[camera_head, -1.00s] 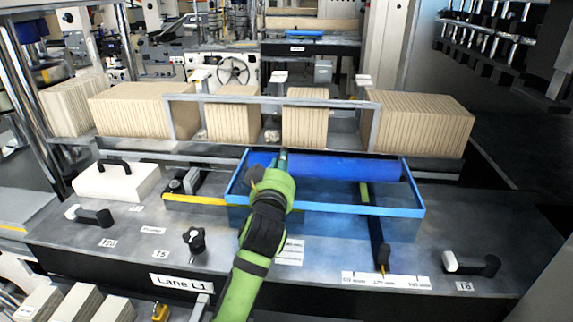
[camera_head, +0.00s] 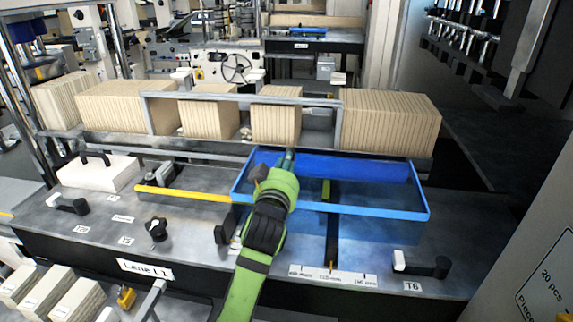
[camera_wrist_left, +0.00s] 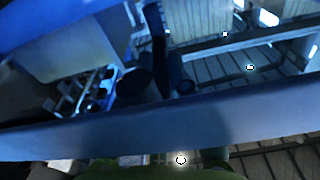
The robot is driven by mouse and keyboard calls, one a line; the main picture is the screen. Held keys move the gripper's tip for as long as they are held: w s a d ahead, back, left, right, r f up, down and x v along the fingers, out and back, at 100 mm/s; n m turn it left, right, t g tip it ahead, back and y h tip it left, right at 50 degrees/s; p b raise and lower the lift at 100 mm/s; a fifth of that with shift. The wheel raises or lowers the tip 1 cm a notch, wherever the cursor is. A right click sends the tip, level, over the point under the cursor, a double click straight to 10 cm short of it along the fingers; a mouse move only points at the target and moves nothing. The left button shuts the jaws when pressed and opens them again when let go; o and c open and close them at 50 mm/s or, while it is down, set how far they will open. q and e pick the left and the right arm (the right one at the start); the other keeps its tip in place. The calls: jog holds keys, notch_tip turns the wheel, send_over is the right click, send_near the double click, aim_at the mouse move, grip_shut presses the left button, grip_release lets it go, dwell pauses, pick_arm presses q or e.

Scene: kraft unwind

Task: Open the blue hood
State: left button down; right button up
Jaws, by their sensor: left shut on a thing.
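The blue hood (camera_head: 380,210), a see-through box with a bright blue rim, lies over the right middle of the bench. My left arm comes up from the bottom, and my left gripper (camera_head: 284,160) is at the hood's back left part, shut on it. The fingertips are small and partly hidden by my wrist. In the left wrist view a wide blue bar of the hood (camera_wrist_left: 150,125) crosses right in front of the gripper. My right gripper does not show.
A yellow rail (camera_head: 180,194) runs left of the hood. Stacks of brown sheets (camera_head: 390,122) stand behind it. A white block with a black handle (camera_head: 98,172) is at the left. Black levers (camera_head: 425,268) and a knob (camera_head: 157,229) stick up from the bench.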

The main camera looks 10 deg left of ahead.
pick_arm(q)
jog(key=c, duration=1.2)
grip_release()
jog(key=shift+r, duration=0.4)
jog(key=shift+w+f, duration=0.15)
jog(key=shift+f, duration=0.05)
jog(key=shift+s+f, duration=0.1)
jog(key=shift+s, duration=0.1)
jog(key=s, duration=1.1)
jog(key=shift+s, duration=0.35)
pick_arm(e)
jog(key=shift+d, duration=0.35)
